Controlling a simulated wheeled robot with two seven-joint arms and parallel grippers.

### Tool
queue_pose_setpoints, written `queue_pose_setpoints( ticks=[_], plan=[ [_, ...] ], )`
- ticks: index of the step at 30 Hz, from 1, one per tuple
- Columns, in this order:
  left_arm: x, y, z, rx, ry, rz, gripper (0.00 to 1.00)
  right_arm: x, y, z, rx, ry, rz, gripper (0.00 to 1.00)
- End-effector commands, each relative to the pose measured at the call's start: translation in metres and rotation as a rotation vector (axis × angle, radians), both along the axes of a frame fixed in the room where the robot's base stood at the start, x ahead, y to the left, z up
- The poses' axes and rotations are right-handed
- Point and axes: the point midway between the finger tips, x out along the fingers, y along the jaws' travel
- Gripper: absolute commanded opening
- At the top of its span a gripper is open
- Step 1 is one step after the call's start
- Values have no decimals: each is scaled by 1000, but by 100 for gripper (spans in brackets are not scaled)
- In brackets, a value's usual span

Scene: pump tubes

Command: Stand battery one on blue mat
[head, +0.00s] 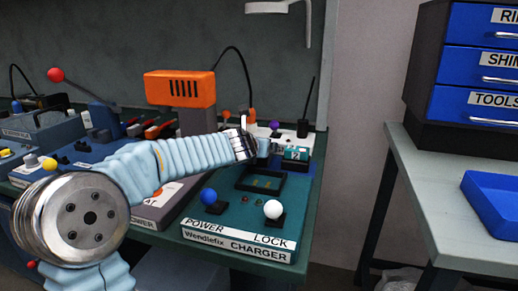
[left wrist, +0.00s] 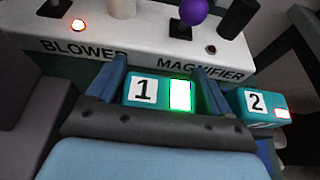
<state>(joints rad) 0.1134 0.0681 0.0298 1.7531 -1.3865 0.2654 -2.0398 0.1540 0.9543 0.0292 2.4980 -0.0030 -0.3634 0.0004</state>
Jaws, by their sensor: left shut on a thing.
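My left gripper (head: 262,147) reaches to the back of the charger bench. In the left wrist view the gripper (left wrist: 164,92) is shut on battery one (left wrist: 143,91), a teal block with a white "1" label and a bright green-lit window. Battery one is mostly hidden by the gripper in the head view. Battery two (left wrist: 256,103), teal with a "2" and a red-and-white window, stands just to its right; it also shows in the head view (head: 296,153). My right gripper is not in view.
The charger (head: 240,240) has an empty dark bay (head: 262,182), a blue knob (head: 208,197) and a white knob (head: 273,209). The white blower and magnifier panel (left wrist: 130,35) stands close behind the batteries. A blue tray (head: 490,212) lies on the right table.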

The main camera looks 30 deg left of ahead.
Motion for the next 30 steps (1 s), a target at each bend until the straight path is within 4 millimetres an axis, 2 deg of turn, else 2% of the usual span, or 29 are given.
queue_pose_setpoints(
  ticks=[5, 6, 9, 19, 23, 30],
  plan=[
    [0, 0, -3, 0, -2, 0, 36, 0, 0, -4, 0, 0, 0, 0],
    [0, 0, -3, 0, 0, 0, 85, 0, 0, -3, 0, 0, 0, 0],
    [0, 0, -2, 0, 0, 0, 100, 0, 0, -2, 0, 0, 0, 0],
    [-4, -1, 4, 0, -1, 0, 100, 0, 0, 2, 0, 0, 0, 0],
    [-25, -6, 14, 1, -4, 0, 100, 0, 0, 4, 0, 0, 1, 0],
    [-76, -18, 36, 1, -3, 0, 100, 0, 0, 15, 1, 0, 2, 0]
  ],
)
